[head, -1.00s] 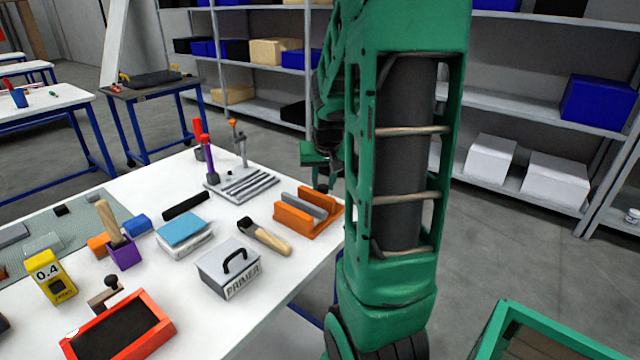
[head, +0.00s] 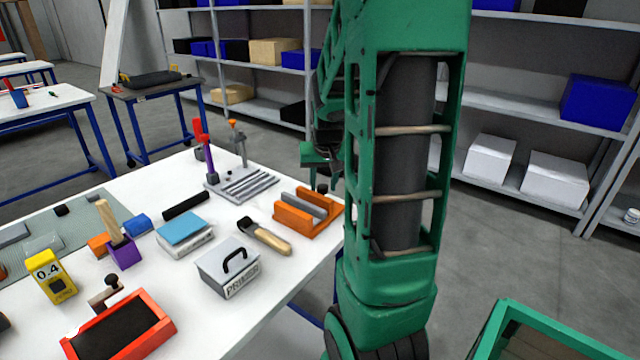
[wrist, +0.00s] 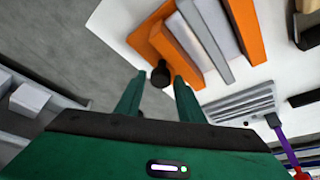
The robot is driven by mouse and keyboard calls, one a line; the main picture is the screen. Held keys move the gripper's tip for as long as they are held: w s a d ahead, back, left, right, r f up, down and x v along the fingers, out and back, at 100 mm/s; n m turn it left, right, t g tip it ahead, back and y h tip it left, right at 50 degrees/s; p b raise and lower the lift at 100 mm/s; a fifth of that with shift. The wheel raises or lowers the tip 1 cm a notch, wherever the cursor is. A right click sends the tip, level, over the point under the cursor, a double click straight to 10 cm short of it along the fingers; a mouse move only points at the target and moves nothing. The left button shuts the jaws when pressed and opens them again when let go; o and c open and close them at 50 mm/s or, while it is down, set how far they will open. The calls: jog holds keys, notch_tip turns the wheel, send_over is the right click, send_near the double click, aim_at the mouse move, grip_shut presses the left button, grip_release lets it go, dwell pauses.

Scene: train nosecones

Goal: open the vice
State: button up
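The vice (head: 292,217) is orange with grey jaws and stands at the table's right edge. In the wrist view the vice (wrist: 178,50) fills the upper middle. Its black knob (wrist: 161,74) sticks out toward me; it also shows small in the head view (head: 321,188). My gripper (wrist: 157,84) is open and empty, and the knob appears between its two green fingertips. I cannot tell whether the knob is at fingertip depth. In the head view my gripper (head: 320,156) is partly hidden behind my arm and shows above the knob.
A grey slotted rack (head: 241,186) with upright tools stands just behind the vice. A wooden-handled brush (head: 265,237) and a grey PRIMER box (head: 228,267) lie in front. Open floor is right of the table, with shelves (head: 540,115) beyond.

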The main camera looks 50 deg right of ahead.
jog(key=shift+w+a+f, duration=0.1)
jog(key=shift+w+a, duration=0.1)
jog(key=shift+a, duration=0.05)
jog(key=shift+w+m, duration=0.1)
jog(key=shift+m, duration=0.7)
jog(key=m+g+h, duration=0.1)
jog(key=m, duration=0.2)
jog(key=m+g, duration=0.1)
jog(key=m, duration=0.1)
jog(key=m+g, duration=0.1)
jog(key=m, duration=0.1)
jog(key=m+g, duration=0.1)
jog(key=m, duration=0.1)
jog(key=shift+w+d+h, duration=0.15)
jog(key=shift+w+h, duration=0.1)
jog(key=shift+h, duration=0.05)
jog(key=a+r+m, duration=0.1)
jog(key=a+r, duration=0.3)
jog(key=r, duration=0.6)
jog(key=s+a+f+n+y, duration=0.2)
jog(key=s+a+f+n, duration=0.1)
jog(key=s+a+n, duration=0.4)
jog(key=s+a+f+n+y, duration=0.2)
jog(key=s+a+n, duration=0.5)
jog(key=s, duration=0.7)
jog(key=shift+a+f+t+y, duration=0.4)
jog(key=shift+a+f, duration=0.15)
jog(key=shift+f, duration=0.25)
